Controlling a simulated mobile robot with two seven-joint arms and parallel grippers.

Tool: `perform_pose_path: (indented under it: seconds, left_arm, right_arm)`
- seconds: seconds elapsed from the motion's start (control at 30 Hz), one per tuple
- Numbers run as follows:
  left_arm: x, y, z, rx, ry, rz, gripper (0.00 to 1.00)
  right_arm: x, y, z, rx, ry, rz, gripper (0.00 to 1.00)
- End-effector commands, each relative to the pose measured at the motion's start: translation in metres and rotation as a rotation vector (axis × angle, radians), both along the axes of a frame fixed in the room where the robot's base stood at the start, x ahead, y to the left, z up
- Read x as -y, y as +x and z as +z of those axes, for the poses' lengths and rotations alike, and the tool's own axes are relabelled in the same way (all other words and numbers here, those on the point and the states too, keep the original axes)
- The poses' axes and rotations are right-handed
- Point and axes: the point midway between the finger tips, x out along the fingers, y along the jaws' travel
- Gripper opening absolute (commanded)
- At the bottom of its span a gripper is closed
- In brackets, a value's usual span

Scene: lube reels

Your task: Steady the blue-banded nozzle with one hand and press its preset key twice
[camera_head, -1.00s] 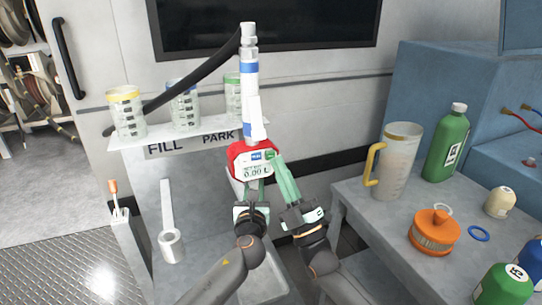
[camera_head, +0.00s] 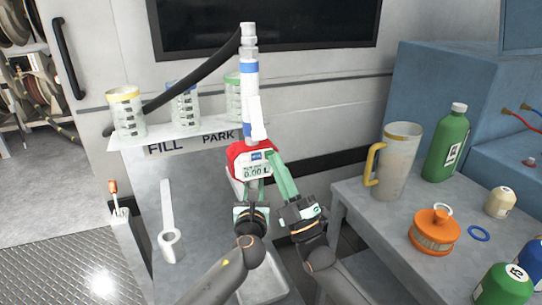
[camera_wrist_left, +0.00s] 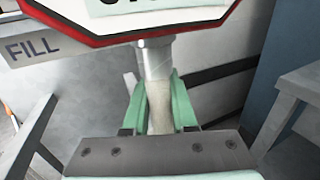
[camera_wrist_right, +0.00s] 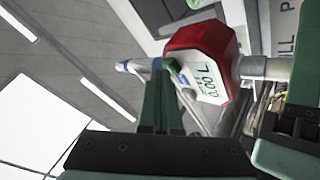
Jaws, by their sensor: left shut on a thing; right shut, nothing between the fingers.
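The blue-banded nozzle (camera_head: 250,68) stands upright in front of the white panel. Its red meter body (camera_head: 236,160) has a white face reading 0.00 L, which also shows in the right wrist view (camera_wrist_right: 207,80). My left gripper (camera_head: 252,192) is shut on the nozzle's spout just below the meter. The left wrist view shows the pale spout (camera_wrist_left: 155,60) between its green fingers (camera_wrist_left: 160,105). My right gripper (camera_head: 270,158) is shut and empty, its fingertips at the right edge of the meter face. They hide part of that edge, and I cannot tell whether they touch the key.
A FILL/PARK shelf (camera_head: 180,148) with several graduated cups is at left. A black hose (camera_head: 185,80) runs behind them. The grey table (camera_head: 370,215) at right holds a jug (camera_head: 398,160), a green bottle (camera_head: 446,145) and an orange-capped filter (camera_head: 434,232).

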Motion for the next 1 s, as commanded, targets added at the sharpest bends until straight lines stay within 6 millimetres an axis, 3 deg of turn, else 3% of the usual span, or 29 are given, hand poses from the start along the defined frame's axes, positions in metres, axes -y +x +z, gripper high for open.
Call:
perform_pose_path:
  seconds: [0.67,1.0]
  left_arm:
    - [0.0,0.0,0.0,-0.001,0.001,0.0,0.0]
    - [0.0,0.0,-0.001,-0.001,0.001,0.0,0.0]
  right_arm:
    - [-0.001,0.004,0.001,0.002,0.002,0.001,0.0]
    - [0.004,-0.011,0.0,0.001,0.002,0.0,0.0]
